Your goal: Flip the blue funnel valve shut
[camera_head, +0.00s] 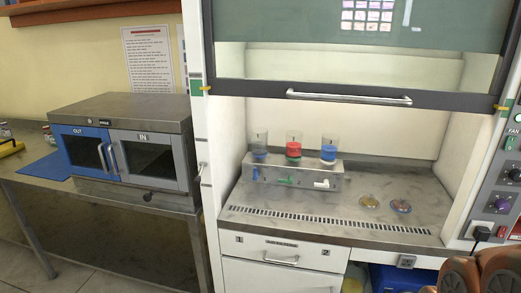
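Three clear funnels stand in a row on a metal stand (300,172) inside the fume hood. The right funnel (329,150) has blue contents, the middle funnel (293,147) has red, and the left one (259,145) looks grey-blue. Small valve handles show on the stand's front: a blue handle (255,173) at the left, a green handle (285,181) in the middle and a white handle (321,184) at the right. The blue handle looks tilted near upright; the green and white ones lie roughly level. They are too small to tell open from shut. My gripper is not in view.
The hood's glass sash (350,97) is raised above the funnels. Two small dishes (370,201) (401,206) lie on the hood's worktop at the right; the worktop before the stand is clear. A metal incubator (125,145) stands on the left bench. A control panel (500,190) is at far right.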

